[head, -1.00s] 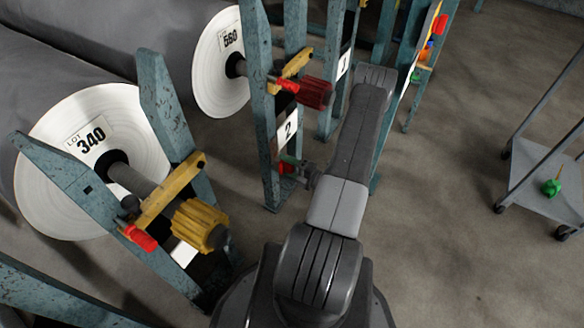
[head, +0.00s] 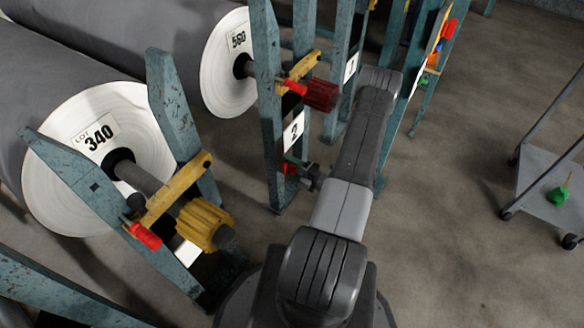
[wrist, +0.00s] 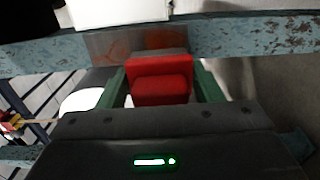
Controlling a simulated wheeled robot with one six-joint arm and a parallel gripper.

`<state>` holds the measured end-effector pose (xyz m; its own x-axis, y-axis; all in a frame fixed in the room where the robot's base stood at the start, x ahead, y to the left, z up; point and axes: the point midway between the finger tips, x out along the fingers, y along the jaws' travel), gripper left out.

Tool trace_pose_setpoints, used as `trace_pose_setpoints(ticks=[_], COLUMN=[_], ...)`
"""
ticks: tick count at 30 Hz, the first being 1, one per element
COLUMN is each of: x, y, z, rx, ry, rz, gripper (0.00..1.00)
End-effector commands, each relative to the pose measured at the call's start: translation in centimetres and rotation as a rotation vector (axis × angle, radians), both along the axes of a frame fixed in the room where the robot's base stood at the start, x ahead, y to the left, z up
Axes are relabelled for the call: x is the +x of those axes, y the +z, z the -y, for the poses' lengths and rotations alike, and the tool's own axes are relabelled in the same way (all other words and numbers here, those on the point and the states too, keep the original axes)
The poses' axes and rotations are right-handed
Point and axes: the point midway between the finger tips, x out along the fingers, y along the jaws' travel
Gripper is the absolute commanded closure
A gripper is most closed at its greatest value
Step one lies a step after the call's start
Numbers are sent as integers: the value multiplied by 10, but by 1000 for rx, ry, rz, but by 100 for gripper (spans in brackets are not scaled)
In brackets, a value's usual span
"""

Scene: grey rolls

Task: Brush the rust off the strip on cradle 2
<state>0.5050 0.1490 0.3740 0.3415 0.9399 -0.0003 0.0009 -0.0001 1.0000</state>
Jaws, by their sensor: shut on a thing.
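Cradle 2 is the blue, worn post frame with the white "2" plate (head: 293,132), at the roll marked 560. In the wrist view a grey metal strip (wrist: 100,48) lies on the blue beam, with orange-brown rust patches to the left and upper middle. My gripper (wrist: 160,82) has green fingers shut on a red brush block (wrist: 160,88). The block is right up against the strip and hides part of it; bristles and exact contact cannot be seen. In the head view my gripper (head: 303,174) is low beside the post, with the red brush (head: 289,168) at its tip.
A roll marked 340 (head: 62,180) with a yellow gear (head: 205,224) is in the near left cradle. A red gear (head: 321,95) and yellow latch (head: 300,68) stick out above my gripper. A cart (head: 548,195) with a green item stands right. Open floor lies between.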

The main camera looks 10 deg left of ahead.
Motion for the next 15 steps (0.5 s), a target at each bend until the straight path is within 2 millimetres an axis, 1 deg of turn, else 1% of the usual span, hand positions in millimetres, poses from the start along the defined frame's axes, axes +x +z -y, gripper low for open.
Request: trace_pose_setpoints(ticks=[15], x=[3], y=[0], z=[-10], rx=[0], ry=[1], rz=[0], gripper=[59])
